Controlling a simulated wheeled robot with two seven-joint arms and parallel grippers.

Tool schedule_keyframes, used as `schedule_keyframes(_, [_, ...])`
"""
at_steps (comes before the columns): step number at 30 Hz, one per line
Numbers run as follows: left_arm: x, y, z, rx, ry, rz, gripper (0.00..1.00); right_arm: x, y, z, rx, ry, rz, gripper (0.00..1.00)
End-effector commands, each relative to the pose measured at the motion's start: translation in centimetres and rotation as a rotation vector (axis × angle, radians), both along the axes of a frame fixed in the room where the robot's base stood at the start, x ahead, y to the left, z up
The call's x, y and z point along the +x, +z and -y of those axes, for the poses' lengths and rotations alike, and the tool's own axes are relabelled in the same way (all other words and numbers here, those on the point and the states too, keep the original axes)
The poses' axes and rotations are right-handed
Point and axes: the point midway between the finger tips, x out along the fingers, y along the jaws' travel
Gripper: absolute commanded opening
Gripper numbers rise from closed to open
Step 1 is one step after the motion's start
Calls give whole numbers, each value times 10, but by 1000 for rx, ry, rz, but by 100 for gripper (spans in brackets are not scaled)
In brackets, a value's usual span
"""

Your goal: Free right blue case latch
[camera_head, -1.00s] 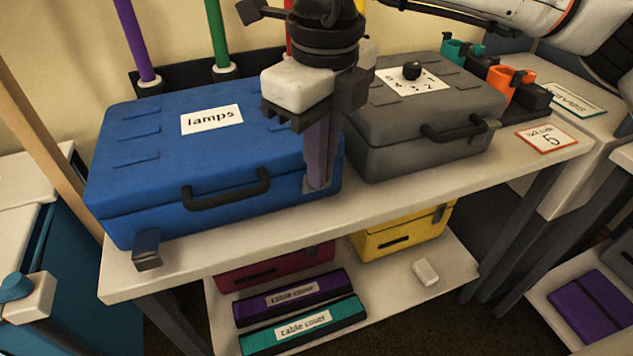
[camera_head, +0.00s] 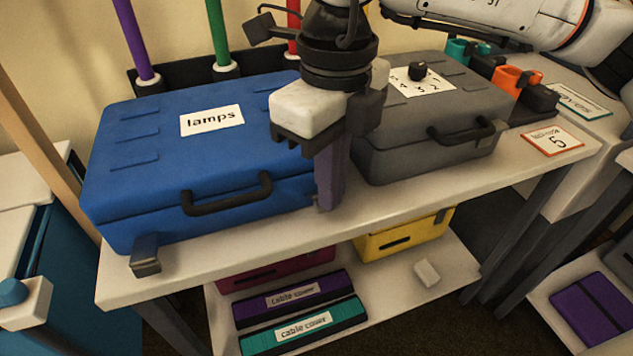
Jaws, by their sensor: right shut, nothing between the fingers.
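The blue case (camera_head: 190,160) labelled "lamps" lies closed on the left of the white table, its black handle (camera_head: 227,195) facing the front. Its left latch (camera_head: 146,256) is a dark tab sticking out at the lower front left. My right gripper (camera_head: 329,205) points down at the case's front right corner, with its fingers shut and empty. The fingers cover the spot where the right latch would sit, so I cannot tell that latch's state or whether they touch it. My left gripper is not in view.
A grey case (camera_head: 430,130) with a dial stands close to the right of my fingers. Coloured poles rise behind the blue case. The white table's (camera_head: 230,254) front strip is clear. A lower shelf holds a yellow case (camera_head: 405,237) and labelled cable covers (camera_head: 300,325).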

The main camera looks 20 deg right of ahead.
Motion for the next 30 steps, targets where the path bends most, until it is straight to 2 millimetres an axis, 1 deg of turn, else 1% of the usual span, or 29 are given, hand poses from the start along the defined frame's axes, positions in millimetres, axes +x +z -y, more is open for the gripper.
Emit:
schedule_keyframes(1, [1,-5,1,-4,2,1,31,2,-2,0,1,-3,4,0])
schedule_keyframes(5, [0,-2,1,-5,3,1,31,2,3,0,0,-2,4,0])
schedule_keyframes(21, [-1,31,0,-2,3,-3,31,0,57,-1,-2,2,0,0])
schedule_keyframes(24, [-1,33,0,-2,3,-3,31,0,61,-1,-3,2,-1,0])
schedule_keyframes(30, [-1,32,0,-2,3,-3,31,0,60,-1,-3,2,-1,0])
